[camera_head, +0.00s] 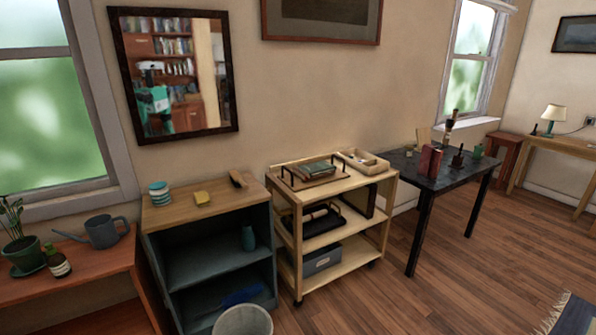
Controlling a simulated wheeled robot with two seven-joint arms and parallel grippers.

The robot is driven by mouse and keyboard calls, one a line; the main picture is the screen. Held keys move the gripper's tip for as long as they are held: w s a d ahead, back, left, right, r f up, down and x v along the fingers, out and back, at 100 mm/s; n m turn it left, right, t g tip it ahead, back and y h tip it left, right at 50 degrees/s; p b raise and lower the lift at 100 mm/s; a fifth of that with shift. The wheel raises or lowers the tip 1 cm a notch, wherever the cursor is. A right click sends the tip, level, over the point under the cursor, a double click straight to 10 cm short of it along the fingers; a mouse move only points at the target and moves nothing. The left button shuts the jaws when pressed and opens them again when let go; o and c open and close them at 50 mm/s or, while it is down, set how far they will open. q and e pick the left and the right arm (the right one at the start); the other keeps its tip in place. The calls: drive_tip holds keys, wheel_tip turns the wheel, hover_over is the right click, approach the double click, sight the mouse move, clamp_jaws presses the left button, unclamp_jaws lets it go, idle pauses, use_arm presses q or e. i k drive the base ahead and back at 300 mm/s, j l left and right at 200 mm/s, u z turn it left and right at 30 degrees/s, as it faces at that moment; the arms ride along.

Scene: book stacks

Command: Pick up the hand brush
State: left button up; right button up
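A small dark brown item with a lighter edge (238,179), which looks like a hand brush, lies at the back right of the low shelf unit's wooden top (220,201). It is small in the head view, so I cannot be sure of its bristles. Neither of my grippers is in view.
A bin (243,321) stands in front. Floor (400,300) right of the trolley is clear.

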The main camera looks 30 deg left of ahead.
sight(237, 180)
drive_tip(key=i+l+u, duration=0.1)
drive_tip(key=i+u, duration=0.15)
drive_tip(key=i, duration=0.2)
drive_tip(key=i+l+u, duration=0.3)
drive_tip(key=i, duration=0.15)
drive_tip(key=i+l+u, duration=0.25)
drive_tip(key=i, duration=0.2)
